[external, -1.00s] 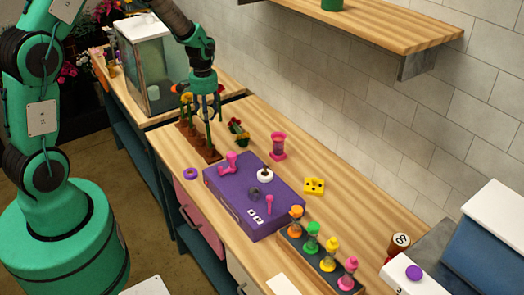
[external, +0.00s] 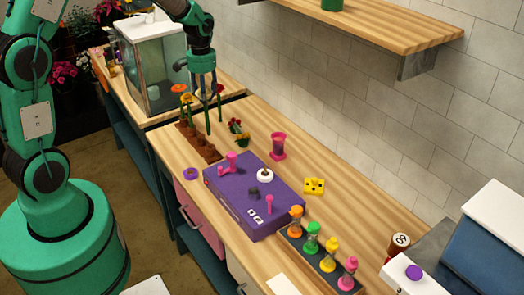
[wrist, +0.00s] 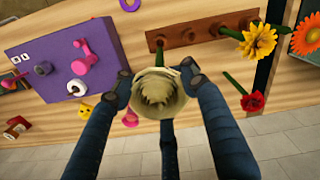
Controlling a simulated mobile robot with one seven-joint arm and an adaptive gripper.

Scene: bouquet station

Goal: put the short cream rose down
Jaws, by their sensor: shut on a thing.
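The cream rose (wrist: 158,95) is held between the fingertips of my gripper (wrist: 158,82) in the wrist view. A green stem (wrist: 160,58) shows beyond its bloom. In the external view my gripper (external: 208,98) points down above the back of the counter, and the fingers largely hide the rose. The brown flower rack (external: 200,145) lies below; it also shows in the wrist view (wrist: 200,33), with several holes. The stem's lower end appears close to the rack's left end in the wrist view; I cannot tell whether it is in a hole.
A yellow flower (wrist: 258,40), an orange flower (wrist: 306,36) and a red rose (wrist: 252,101) stand to the right in the wrist view. Bare counter shows along the wall.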

